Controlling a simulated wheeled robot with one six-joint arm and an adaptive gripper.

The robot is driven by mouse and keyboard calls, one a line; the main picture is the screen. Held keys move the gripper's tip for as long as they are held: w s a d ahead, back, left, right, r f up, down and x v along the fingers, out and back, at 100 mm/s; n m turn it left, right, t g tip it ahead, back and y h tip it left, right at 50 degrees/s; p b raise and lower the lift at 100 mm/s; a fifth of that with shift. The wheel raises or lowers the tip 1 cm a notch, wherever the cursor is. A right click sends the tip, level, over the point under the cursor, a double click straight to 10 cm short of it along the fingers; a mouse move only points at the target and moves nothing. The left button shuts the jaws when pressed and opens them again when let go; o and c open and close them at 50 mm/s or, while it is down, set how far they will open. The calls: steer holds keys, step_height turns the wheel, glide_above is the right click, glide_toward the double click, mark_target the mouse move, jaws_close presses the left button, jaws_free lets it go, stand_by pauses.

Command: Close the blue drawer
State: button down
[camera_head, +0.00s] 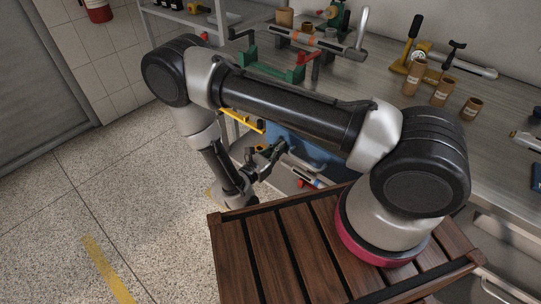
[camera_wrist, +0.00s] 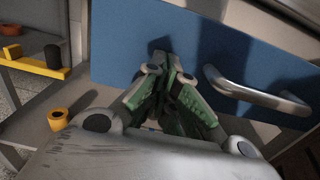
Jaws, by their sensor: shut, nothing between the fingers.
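The blue drawer (camera_head: 305,150) is under the workbench, mostly hidden behind my arm in the head view. In the wrist view its flat blue front (camera_wrist: 125,40) fills the upper middle, with a silver bar handle (camera_wrist: 255,95) at the right. My gripper (camera_head: 278,148) is shut and empty, pointing at the drawer front. In the wrist view the fingertips (camera_wrist: 162,65) lie over the blue panel, left of the handle. They are very close to the panel; I cannot tell whether they touch it. How far the drawer stands out is hidden.
A metal workbench (camera_head: 365,80) carries tools and brown cylinders (camera_head: 441,92). The speckled floor at the left is open.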

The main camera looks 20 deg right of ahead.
steer(key=x, duration=0.6)
steer(key=shift+w+d, duration=0.15)
steer(key=shift+d, duration=0.05)
steer(key=shift+r, duration=0.1)
steer(key=shift+s+a, duration=0.2)
steer(key=shift+a, duration=0.25)
steer(key=v, duration=1.3)
steer(key=s+d+m+g+h, duration=0.1)
steer(key=s+d+g, duration=0.2)
steer(key=s+d, duration=0.15)
steer(key=s+d+r+m+g+y, duration=0.1)
steer(key=s+d+r+m+y, duration=0.3)
steer(key=r+m, duration=0.4)
steer(key=s+d+r+m+y, duration=0.5)
steer(key=r+m, duration=0.3)
steer(key=r, duration=1.1)
steer(key=s+d+r+m+g+y, duration=0.1)
steer(key=s+d+r+m+y, duration=0.3)
steer(key=r, duration=1)
steer(key=d+m+y, duration=0.2)
steer(key=m+y, duration=0.1)
steer(key=shift+s+d+r+m+g, duration=0.2)
steer(key=shift+s+d+m+g, duration=0.1)
steer(key=shift+s+d+m, duration=0.1)
